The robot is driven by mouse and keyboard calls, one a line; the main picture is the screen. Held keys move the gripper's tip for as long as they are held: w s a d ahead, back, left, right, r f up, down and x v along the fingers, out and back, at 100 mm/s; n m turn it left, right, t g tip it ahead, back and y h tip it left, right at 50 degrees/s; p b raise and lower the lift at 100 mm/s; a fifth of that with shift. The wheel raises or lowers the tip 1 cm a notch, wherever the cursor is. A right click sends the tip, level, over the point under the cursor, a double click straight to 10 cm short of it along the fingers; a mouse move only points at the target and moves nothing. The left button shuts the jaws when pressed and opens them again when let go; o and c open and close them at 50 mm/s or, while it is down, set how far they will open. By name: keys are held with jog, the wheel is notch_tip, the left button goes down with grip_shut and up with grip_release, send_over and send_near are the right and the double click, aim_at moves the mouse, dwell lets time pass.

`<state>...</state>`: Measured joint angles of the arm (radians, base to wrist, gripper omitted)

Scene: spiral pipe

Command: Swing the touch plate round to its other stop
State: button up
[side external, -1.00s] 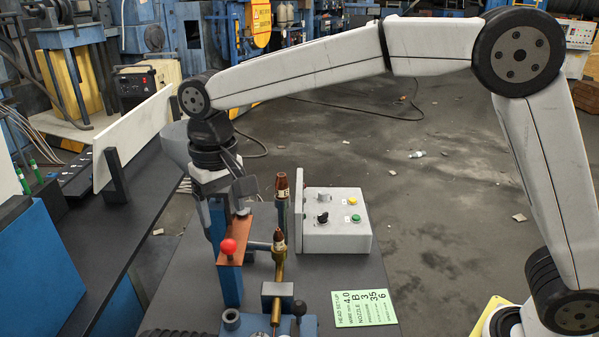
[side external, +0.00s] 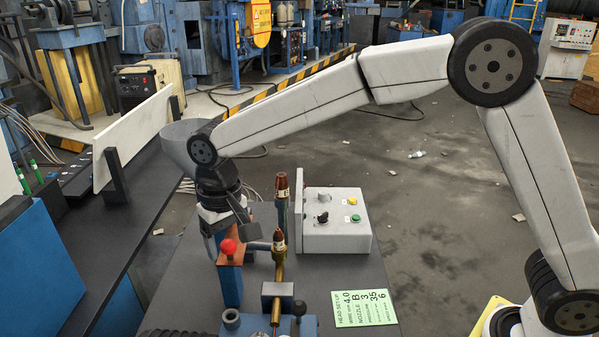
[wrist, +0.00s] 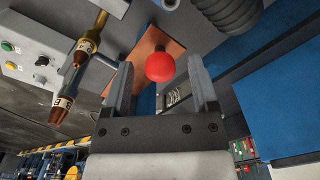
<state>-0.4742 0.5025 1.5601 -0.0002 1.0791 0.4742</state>
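The touch plate (side external: 238,258) is a copper-brown strip on top of a blue post (side external: 232,287), with a red ball knob (side external: 228,246) at its near end. My gripper (side external: 222,236) is over the plate, close behind the knob, and covers much of it. In the wrist view, the plate (wrist: 143,55) and red knob (wrist: 160,67) show between my two fingers (wrist: 160,75). The fingers are open, with a gap on each side of the knob; nothing is gripped. How deep the knob sits between them is hard to tell.
A copper-tipped brass nozzle (side external: 279,250) stands just right of the plate, with a second nozzle (side external: 282,195) behind. A grey control box (side external: 330,222) is further right. A green card (side external: 363,308) lies on the dark bench. A white panel (side external: 135,137) stands at left.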

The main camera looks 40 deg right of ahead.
grip_shut()
jog(key=shift+r, duration=0.1)
dwell(1.2)
